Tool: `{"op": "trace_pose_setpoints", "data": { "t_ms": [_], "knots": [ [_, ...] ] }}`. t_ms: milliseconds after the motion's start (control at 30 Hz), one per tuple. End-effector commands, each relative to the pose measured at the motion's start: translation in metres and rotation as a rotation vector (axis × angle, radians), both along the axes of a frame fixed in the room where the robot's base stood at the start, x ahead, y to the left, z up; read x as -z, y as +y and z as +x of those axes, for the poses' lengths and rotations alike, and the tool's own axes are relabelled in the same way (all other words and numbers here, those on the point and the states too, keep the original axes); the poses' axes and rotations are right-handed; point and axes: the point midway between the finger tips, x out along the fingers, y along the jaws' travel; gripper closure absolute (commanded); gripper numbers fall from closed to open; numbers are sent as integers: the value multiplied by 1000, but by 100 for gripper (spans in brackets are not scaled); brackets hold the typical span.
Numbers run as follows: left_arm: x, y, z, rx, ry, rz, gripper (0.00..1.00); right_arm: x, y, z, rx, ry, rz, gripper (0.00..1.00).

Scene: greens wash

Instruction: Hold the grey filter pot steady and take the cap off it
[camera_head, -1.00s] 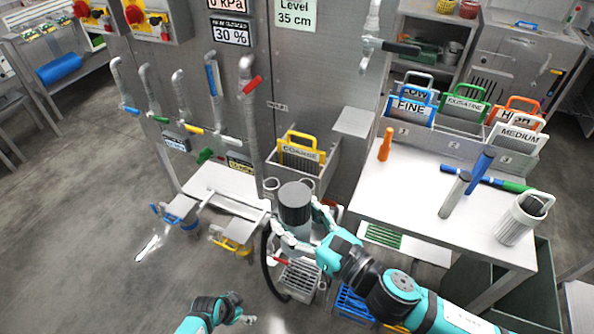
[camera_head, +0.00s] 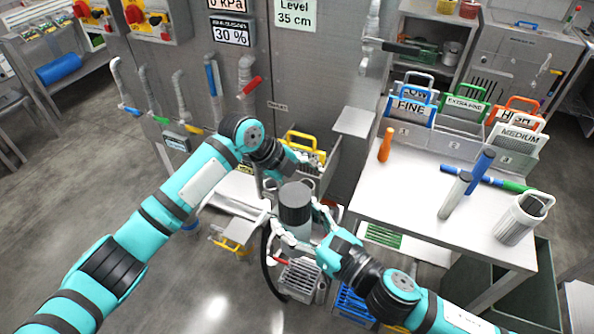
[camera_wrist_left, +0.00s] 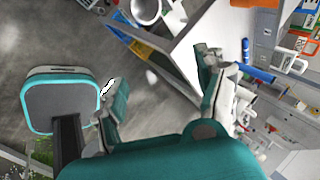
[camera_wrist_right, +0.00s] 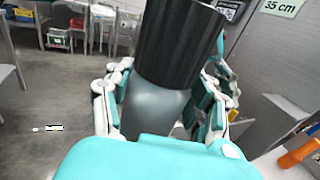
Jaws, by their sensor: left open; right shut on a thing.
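The grey filter pot (camera_head: 296,238) stands upright, topped by its ribbed dark cap (camera_head: 295,203). My right gripper (camera_head: 302,224) is shut around the pot body below the cap. In the right wrist view the dark cap (camera_wrist_right: 180,42) sits on the smooth grey body (camera_wrist_right: 152,108) between my right fingers (camera_wrist_right: 160,105). My left gripper (camera_head: 290,172) is open and empty, just behind and above the cap in the head view. Its spread fingers show in the left wrist view (camera_wrist_left: 163,92) with nothing between them; I cannot make out the cap there.
A yellow-handled filter box (camera_head: 305,146) is close behind my left gripper. A metal wall with pipes and valves rises behind.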

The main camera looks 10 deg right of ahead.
Motion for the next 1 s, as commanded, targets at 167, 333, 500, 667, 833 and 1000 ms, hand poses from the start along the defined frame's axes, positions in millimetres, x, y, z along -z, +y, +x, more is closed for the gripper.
{"op": "trace_pose_setpoints", "data": {
  "t_ms": [167, 333, 500, 667, 833, 1000],
  "knots": [
    [-82, -16, -41, 483, -187, 142, 28, -1, 0, 0, 0, -2, 0, 100],
    [-135, -5, -92, 977, -316, 332, 28, -1, 0, 0, -1, -2, 0, 100],
    [-163, 17, -125, 1327, -352, 483, 28, -1, 0, 0, 0, -2, 0, 100],
    [-173, 29, -138, 1478, -348, 547, 28, -1, 0, 0, 0, -2, 0, 100],
    [-160, 32, -141, 1506, -344, 555, 28, -1, 0, 0, 0, -2, 0, 100],
    [-132, 31, -141, 1503, -344, 553, 28, -1, 0, 0, 0, -2, 0, 100]
  ]
}}
